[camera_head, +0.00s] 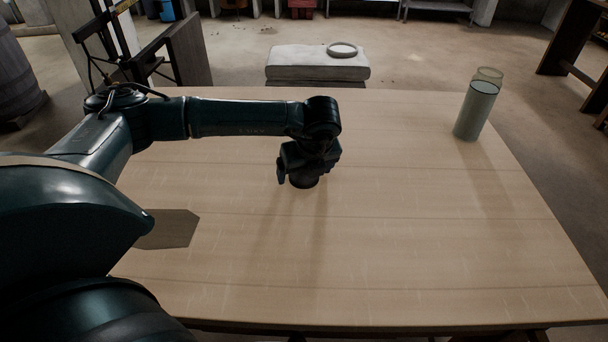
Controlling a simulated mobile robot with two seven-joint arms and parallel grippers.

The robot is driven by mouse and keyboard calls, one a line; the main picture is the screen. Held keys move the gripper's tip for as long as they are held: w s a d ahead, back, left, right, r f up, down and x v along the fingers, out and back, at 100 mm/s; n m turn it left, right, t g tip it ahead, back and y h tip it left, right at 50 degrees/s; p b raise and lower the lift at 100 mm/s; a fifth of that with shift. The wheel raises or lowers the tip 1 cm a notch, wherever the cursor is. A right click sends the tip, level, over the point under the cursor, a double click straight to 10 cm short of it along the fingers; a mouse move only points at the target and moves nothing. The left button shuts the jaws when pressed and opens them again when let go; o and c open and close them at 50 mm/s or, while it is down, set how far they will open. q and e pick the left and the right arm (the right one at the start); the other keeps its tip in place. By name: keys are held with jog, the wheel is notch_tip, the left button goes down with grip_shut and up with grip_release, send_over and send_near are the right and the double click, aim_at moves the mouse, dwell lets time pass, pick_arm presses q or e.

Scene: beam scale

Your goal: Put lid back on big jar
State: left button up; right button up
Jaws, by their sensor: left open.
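A tall pale grey-green cylinder (474,112), apparently a jar, stands upright near the far right edge of the wooden table (400,240). A second pale rim (489,74) shows just behind its top. My left gripper (303,178) points down over the far middle of the table, well left of the cylinder, and is open. A small dark round shape shows at its lower end; I cannot tell whether it is part of the gripper. I cannot make out a lid for certain. My right gripper is not in view.
A pale round ring (342,50) lies on a whitish block (318,67) beyond the table's far edge. A flat brown piece (172,229) lies on the table at left, partly hidden by my arm. The table's middle and right front are clear.

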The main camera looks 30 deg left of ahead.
pick_arm(q)
jog(key=c, duration=1.1)
jog(key=shift+o, duration=0.2)
jog(key=shift+r, duration=0.15)
